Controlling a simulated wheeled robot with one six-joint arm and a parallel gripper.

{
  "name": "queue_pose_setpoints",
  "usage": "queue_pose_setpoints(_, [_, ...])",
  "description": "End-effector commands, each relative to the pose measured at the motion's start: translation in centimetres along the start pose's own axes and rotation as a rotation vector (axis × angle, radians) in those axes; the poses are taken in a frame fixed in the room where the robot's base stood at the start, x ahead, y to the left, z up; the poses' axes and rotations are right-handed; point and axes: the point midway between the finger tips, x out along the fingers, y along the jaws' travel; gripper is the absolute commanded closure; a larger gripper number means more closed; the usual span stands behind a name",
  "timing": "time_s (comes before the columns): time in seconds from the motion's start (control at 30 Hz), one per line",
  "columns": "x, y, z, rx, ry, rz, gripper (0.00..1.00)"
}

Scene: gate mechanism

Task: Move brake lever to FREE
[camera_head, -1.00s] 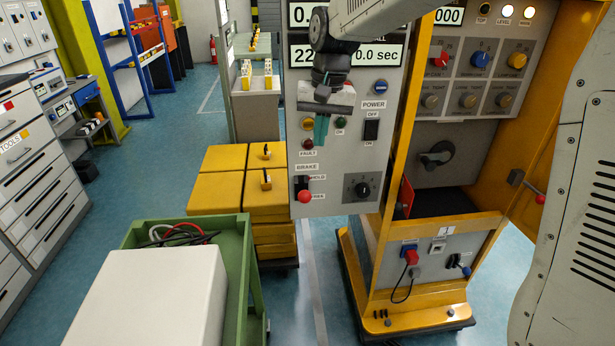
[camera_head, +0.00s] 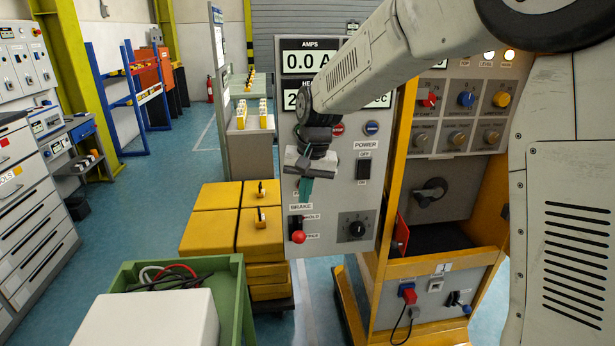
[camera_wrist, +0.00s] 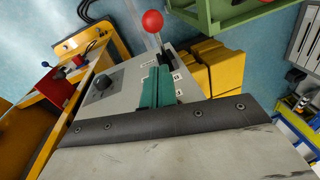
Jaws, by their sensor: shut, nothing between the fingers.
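The brake lever (camera_head: 299,237) has a red ball knob and a dark base, on the lower left of the grey control panel (camera_head: 335,205). Its knob sits low, by the lower label, which is partly hidden; the HOLD label is above. In the wrist view the red knob (camera_wrist: 152,21) stands out from the panel at top centre. My gripper (camera_head: 306,192) is shut and empty, in front of the panel above the lever. Its teal fingers (camera_wrist: 157,82) point toward the lever, apparently apart from it. My gripper hides part of the BRAKE label area.
A black rotary knob (camera_head: 357,228) is right of the lever, and a POWER switch (camera_head: 363,169) is above it. Yellow boxes (camera_head: 213,236) stand left of the panel. A green cart (camera_head: 237,285) with a white box (camera_head: 150,318) is at the front left.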

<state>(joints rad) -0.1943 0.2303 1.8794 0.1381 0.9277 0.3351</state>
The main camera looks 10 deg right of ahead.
Motion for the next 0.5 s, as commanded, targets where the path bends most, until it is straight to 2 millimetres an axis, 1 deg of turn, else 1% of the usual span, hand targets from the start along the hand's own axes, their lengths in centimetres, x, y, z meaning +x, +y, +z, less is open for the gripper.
queue_pose_setpoints(0.03, [1.2, 0.0, 0.1, 0.0, -0.004, 0.001, 1.0])
queue_pose_setpoints(0.13, [3.0, 0.0, 0.2, -0.001, -0.002, 0.001, 1.0])
queue_pose_setpoints(0.2, [3.7, 0.0, 1.2, -0.001, -0.001, 0.001, 1.0])
queue_pose_setpoints(0.3, [4.6, 0.0, 2.0, -0.001, -0.001, 0.001, 1.0])
queue_pose_setpoints(0.5, [5.3, 0.0, 2.8, 0.0, 0.0, 0.0, 1.0])
